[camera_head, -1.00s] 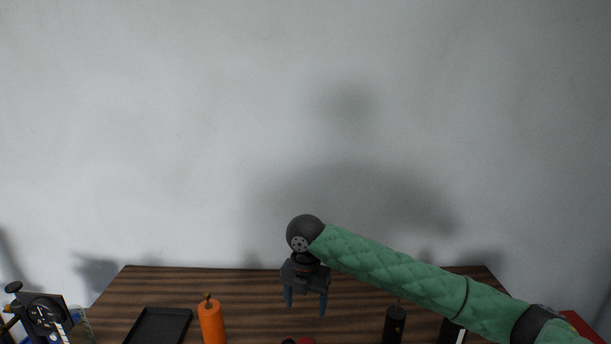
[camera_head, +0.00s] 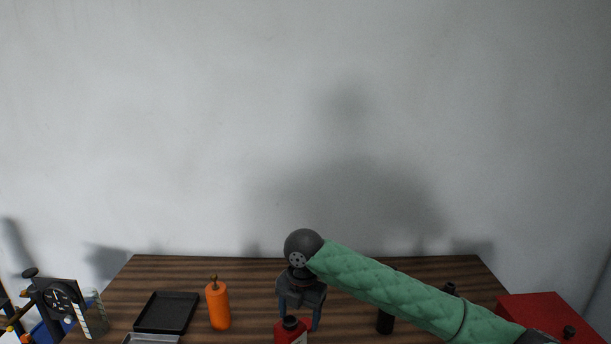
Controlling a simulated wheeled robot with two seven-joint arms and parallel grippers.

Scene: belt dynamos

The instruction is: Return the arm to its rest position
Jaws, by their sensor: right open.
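My right arm, in a green quilted sleeve, comes in from the lower right of the head view. My right gripper (camera_head: 300,316) hangs from the dark wrist ball, fingers pointing down over the table. Its two blue-grey fingers are apart. A red item with a black cap (camera_head: 291,331) stands in front of the gripper and hides part of the fingers; I see nothing held between them. My left gripper is not in view.
The wooden table (camera_head: 250,270) holds a black tray (camera_head: 167,312), an orange bottle (camera_head: 218,306) and a dark bottle (camera_head: 385,322) partly behind my arm. A red box (camera_head: 535,308) is at the right. A dark device with a dial (camera_head: 61,298) stands at the left edge.

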